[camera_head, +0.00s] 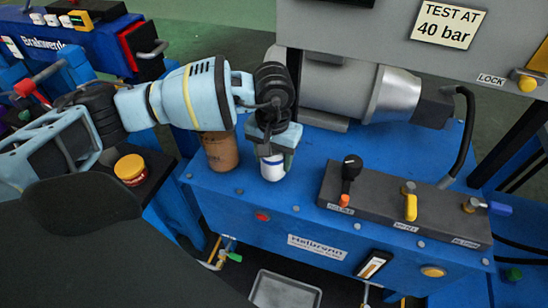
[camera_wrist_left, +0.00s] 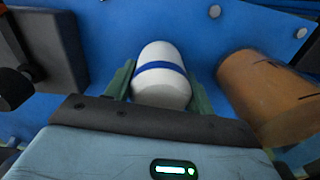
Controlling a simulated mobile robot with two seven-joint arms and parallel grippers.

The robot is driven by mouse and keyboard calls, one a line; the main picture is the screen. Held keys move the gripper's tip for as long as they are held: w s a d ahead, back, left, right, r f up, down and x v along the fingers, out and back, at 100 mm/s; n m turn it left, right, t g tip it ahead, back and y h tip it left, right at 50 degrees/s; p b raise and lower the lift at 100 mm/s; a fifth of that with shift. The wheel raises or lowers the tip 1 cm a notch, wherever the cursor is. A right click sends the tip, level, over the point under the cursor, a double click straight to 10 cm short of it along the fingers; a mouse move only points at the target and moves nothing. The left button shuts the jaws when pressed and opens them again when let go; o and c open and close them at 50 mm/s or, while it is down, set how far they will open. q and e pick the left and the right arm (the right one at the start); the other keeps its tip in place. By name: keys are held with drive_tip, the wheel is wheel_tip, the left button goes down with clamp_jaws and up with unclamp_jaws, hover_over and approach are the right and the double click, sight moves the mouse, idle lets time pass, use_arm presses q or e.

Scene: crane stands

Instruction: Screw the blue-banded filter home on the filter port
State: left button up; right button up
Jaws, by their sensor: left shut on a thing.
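The white filter with a blue band (camera_head: 271,172) is between the fingers of my left gripper (camera_head: 272,150) in the head view, at the blue block's front edge. The left wrist view shows the filter (camera_wrist_left: 162,60) with its blue band across it and the green fingers of my left gripper (camera_wrist_left: 158,88) shut on its two sides. The filter port is not visible, so I cannot tell whether the filter touches it. My right gripper is in neither view.
A brown cylinder (camera_head: 220,152) stands close left of the filter; the left wrist view shows it on the right (camera_wrist_left: 262,95). A dark lever panel (camera_head: 400,207) lies to the right on the blue block (camera_head: 250,205). A grey tray (camera_head: 284,290) is below in front.

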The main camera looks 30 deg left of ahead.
use_arm(q)
drive_tip(key=shift+r, duration=0.1)
drive_tip(key=o, duration=1.1)
drive_tip(key=shift+c, duration=0.7)
drive_tip(key=n+p, duration=0.1)
drive_tip(key=n, duration=0.2)
drive_tip(key=shift+n, duration=0.4)
drive_tip(key=shift+n+p, duration=0.4)
drive_tip(key=shift+n, duration=0.3)
